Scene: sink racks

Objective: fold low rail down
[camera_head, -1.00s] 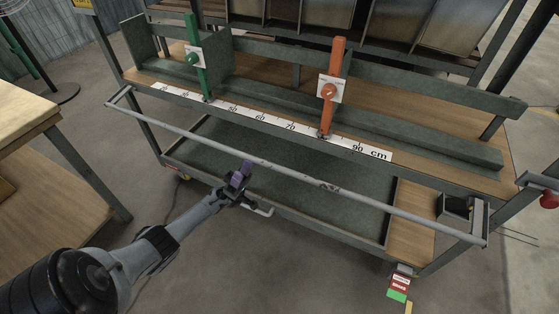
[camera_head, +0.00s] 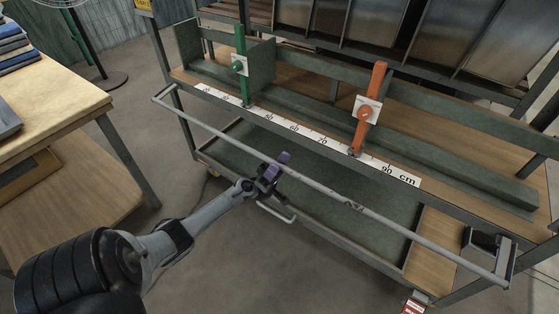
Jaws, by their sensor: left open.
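The low rail (camera_head: 325,190) is a long grey bar along the front of the cart. It stands out in front of the shelf on end brackets, below the ruler edge, and runs from upper left to lower right. My left gripper (camera_head: 279,162) has purple fingertips and is open at the rail, left of its middle. The fingertips overlap the rail in the picture; I cannot tell whether they touch it. My right gripper is not in view.
The cart's upper shelf carries a white ruler (camera_head: 315,139), a green upright (camera_head: 241,65) and an orange upright (camera_head: 369,105). A lower tray (camera_head: 350,215) lies under the rail. A wooden table (camera_head: 60,95) stands at the left. Floor between is clear.

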